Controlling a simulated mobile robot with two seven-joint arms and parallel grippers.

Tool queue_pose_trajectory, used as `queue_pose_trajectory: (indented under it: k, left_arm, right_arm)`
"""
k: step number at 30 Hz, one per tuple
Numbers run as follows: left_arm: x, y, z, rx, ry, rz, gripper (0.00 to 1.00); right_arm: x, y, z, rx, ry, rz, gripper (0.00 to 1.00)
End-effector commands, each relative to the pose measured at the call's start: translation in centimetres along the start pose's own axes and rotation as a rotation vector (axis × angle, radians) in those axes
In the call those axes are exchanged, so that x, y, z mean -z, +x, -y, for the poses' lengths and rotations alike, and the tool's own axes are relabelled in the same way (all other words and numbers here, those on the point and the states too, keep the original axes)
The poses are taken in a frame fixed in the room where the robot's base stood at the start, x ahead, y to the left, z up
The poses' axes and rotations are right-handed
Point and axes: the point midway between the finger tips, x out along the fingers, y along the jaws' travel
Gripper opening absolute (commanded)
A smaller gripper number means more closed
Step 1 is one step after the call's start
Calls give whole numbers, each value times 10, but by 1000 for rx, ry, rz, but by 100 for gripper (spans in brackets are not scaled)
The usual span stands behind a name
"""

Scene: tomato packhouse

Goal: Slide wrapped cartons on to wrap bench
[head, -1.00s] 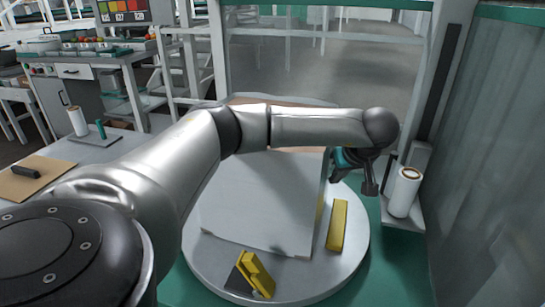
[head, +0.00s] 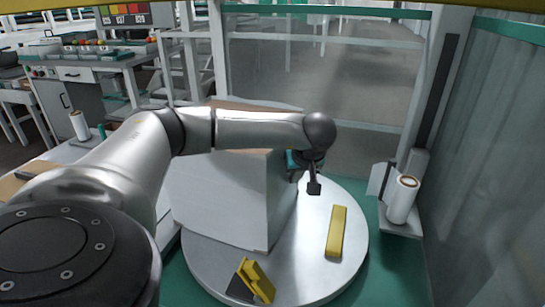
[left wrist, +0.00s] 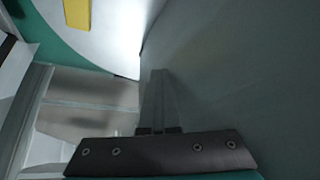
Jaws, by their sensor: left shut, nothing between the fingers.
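A large white wrapped carton (head: 222,205) stands on a round grey turntable (head: 320,262), at its left part. The carton seems to reach over the turntable's left edge, towards a grey bench (head: 58,156); my left arm hides much of that side. My left gripper (head: 314,188) is shut and empty at the carton's right side, pointing down. In the left wrist view the shut fingers (left wrist: 158,100) lie along the carton's grey, shaded face (left wrist: 240,80); I cannot tell whether they touch it. My right gripper is not in view.
A yellow bar (head: 336,231) lies on the turntable's right, and a yellow bracket (head: 256,280) is at its front. A white film roll (head: 403,199) stands on a holder at the right. Another roll (head: 79,125) stands on the left bench. The turntable's right part is mostly clear.

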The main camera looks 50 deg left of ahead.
Motion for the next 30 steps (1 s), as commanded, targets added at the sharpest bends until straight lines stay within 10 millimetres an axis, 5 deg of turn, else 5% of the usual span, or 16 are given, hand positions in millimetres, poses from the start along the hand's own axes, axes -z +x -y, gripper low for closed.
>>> queue_pose_trajectory:
  k: [15, 30]
  left_arm:
    - [8, 3, 13, 10, -6, -6, 0]
    - [29, 16, 58, 16, -7, -7, 0]
  right_arm:
    - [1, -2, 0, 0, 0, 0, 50]
    - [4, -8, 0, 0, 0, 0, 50]
